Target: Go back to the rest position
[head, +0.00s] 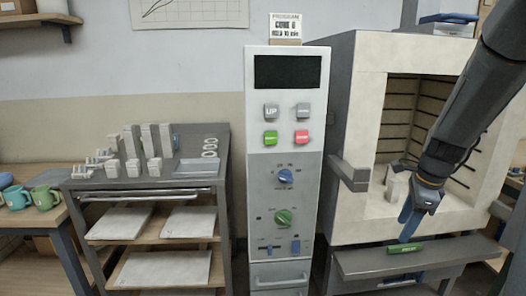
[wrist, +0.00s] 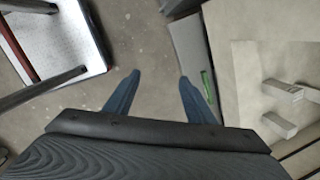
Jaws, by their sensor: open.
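My gripper (wrist: 160,92) is open and empty in the wrist view, its two blue fingers apart with bare floor between them. In the head view my gripper (head: 409,224) hangs at the right, in front of the open kiln (head: 358,110), with its blue fingers pointing down. My arm comes down from the upper right corner and covers part of the kiln mouth. Pale blocks (head: 397,187) stand inside the kiln behind my gripper, and they also show at the right of the wrist view (wrist: 282,121).
A control column (head: 284,160) with buttons and knobs stands mid-picture. A ledge with a green label (head: 405,248) runs below the kiln mouth. A rack (head: 213,150) with shelves stands at left, beside a table with mugs (head: 46,199). Grey floor (wrist: 145,35) is clear under my fingers.

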